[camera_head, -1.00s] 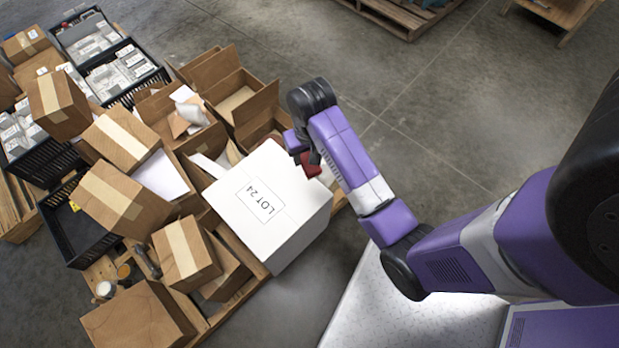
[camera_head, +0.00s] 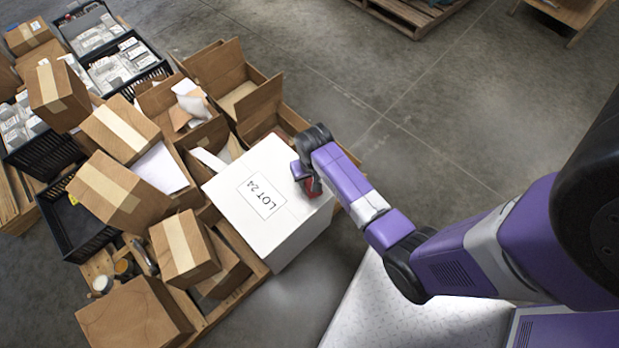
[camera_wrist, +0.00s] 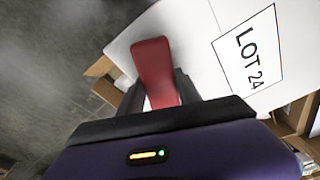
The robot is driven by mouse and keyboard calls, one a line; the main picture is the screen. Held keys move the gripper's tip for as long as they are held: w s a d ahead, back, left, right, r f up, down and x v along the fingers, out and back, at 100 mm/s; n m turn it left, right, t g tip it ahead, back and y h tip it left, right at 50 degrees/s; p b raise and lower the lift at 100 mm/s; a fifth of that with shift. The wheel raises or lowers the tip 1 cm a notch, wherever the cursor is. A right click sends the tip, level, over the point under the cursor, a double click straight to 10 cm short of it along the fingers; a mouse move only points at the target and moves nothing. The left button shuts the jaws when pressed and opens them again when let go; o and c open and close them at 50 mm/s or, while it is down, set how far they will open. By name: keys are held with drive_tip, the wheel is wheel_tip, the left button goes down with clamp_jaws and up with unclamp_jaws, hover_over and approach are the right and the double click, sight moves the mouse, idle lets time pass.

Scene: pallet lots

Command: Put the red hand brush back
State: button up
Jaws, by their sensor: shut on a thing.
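The red hand brush (camera_head: 312,187) is in my gripper (camera_head: 306,180), at the right edge of the white LOT 24 box. In the wrist view the brush's red part (camera_wrist: 154,66) sticks out between the two dark fingers of my gripper (camera_wrist: 160,92). The white box (camera_head: 258,232) stands on the pallet with its labelled top up, and the brush is over or against its top. I cannot tell whether the brush touches the box. The brush's bristles are hidden.
Open cardboard boxes (camera_head: 222,75) stand behind the white box. Closed cartons (camera_head: 117,190) and black crates (camera_head: 42,150) crowd the left. Bare concrete floor (camera_head: 440,120) lies to the right. Another pallet (camera_head: 405,18) is at the top.

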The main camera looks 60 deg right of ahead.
drive_tip(key=shift+f, duration=0.35)
drive_tip(key=o, duration=1.3)
wheel_tip(320, 180, up, 12)
drive_tip(key=s+p, duration=0.1)
drive_tip(key=p, duration=0.2)
drive_tip(key=s+a+r+n+t+h, duration=0.1)
drive_tip(key=s+a+r+n+t, duration=0.35)
drive_tip(key=s+a+t, duration=0.45)
drive_tip(key=s+a+r+n+t+y, duration=0.1)
drive_tip(key=s+a+r, duration=0.3)
drive_tip(key=r, duration=0.7)
drive_tip(key=s+a+r+n+t, duration=0.2)
drive_tip(key=s+a+r+t, duration=0.1)
drive_tip(key=r, duration=0.8)
drive_tip(key=s+a, duration=0.1)
drive_tip(key=a, duration=0.1)
drive_tip(key=shift+s+a+t+y, duration=0.25)
drive_tip(key=shift+a+t+y, duration=0.05)
drive_tip(key=shift+a+y, duration=0.1)
